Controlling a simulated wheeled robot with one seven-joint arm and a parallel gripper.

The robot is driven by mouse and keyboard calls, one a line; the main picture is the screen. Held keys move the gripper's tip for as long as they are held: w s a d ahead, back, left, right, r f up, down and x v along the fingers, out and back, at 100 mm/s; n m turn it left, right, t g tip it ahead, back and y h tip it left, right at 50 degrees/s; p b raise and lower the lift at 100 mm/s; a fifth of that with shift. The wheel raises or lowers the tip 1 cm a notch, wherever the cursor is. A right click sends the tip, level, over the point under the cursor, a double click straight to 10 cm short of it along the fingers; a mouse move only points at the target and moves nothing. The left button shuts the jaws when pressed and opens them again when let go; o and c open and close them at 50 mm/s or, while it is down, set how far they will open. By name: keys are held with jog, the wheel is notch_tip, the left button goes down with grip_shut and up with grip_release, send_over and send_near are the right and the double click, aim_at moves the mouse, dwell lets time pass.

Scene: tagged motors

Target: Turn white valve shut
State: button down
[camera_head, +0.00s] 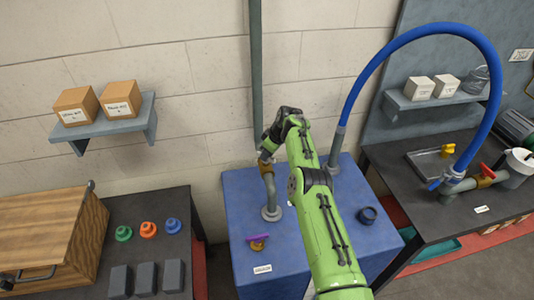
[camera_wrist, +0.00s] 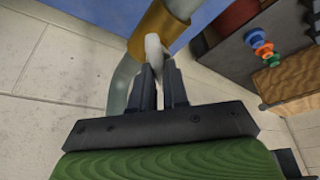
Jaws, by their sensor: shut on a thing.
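The white valve handle (camera_wrist: 152,45) shows in the wrist view on a brass valve body (camera_wrist: 150,27), which is set in a grey pipe. My gripper (camera_wrist: 160,72) is shut on the white handle, with its two dark fingers on either side of it. In the head view, my gripper (camera_head: 268,150) is at the top of the grey pipe (camera_head: 270,195) that rises from the blue table. There the gripper and arm hide most of the handle, and its angle is hard to read.
The blue table (camera_head: 245,215) also holds a purple-and-brass part (camera_head: 257,242) and a dark ring (camera_head: 368,215). A blue hose (camera_head: 350,95) arches to the right bench, which has a red-handled valve (camera_head: 487,172). A dark table (camera_head: 185,205) with coloured knobs stands left. A vertical wall pipe (camera_head: 256,70) is close behind my gripper.

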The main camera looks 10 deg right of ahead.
jog(key=c, duration=1.1)
grip_release()
jog(key=shift+s+d+r+b, duration=0.15)
jog(key=shift+r+b, duration=0.25)
jog(key=shift+b, duration=0.85)
jog(key=v, duration=1.5)
